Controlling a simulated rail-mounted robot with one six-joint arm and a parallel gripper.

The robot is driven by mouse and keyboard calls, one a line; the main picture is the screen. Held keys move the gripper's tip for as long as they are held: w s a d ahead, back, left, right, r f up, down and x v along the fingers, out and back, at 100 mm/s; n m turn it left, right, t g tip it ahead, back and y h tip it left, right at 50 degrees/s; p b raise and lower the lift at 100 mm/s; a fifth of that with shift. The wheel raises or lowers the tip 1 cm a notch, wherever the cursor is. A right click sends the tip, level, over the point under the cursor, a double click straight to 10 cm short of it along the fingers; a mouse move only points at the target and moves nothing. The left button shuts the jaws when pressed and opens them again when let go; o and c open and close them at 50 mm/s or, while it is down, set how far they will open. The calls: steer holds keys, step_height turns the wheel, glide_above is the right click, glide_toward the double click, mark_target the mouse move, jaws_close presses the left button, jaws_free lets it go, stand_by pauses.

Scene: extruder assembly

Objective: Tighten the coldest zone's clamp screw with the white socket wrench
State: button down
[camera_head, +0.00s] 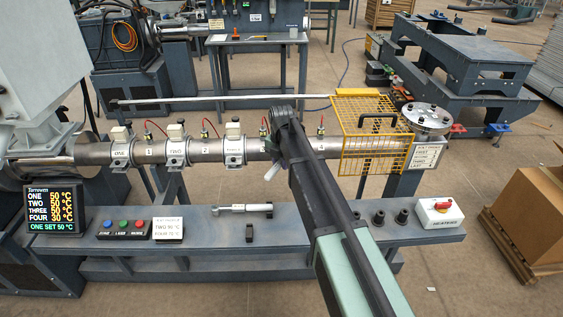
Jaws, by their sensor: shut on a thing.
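My gripper (274,150) is at the barrel (207,150), just right of the clamp labelled three (234,149), mostly hidden by my arm. It is shut on a pale tool, apparently the white socket wrench (270,174), of which a short piece shows low on the left of my arm. Clamps one (121,151) and two (176,150) are further left. The fourth zone's clamp and any screw contact are hidden behind my arm. The display (53,210) lists four zone temperatures; the small digits are hard to read, but FOUR looks lowest, near 30 °C.
A yellow mesh guard (375,155) covers the barrel right of my arm.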

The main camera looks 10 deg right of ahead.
steer(key=shift+f+b, duration=1.15)
steer(key=shift+f, duration=0.05)
steer(key=shift+w+a+m, duration=0.75)
steer(key=shift+a+m, duration=0.05)
steer(key=shift+m, duration=0.5)
steer(key=w+a+m, duration=0.2)
steer(key=w+m, duration=0.5)
steer(key=m, duration=0.3)
steer(key=shift+w, duration=0.25)
stand_by(0.7)
steer(key=shift+r+p, duration=0.65)
stand_by(0.6)
steer(key=shift+r+p, duration=0.5)
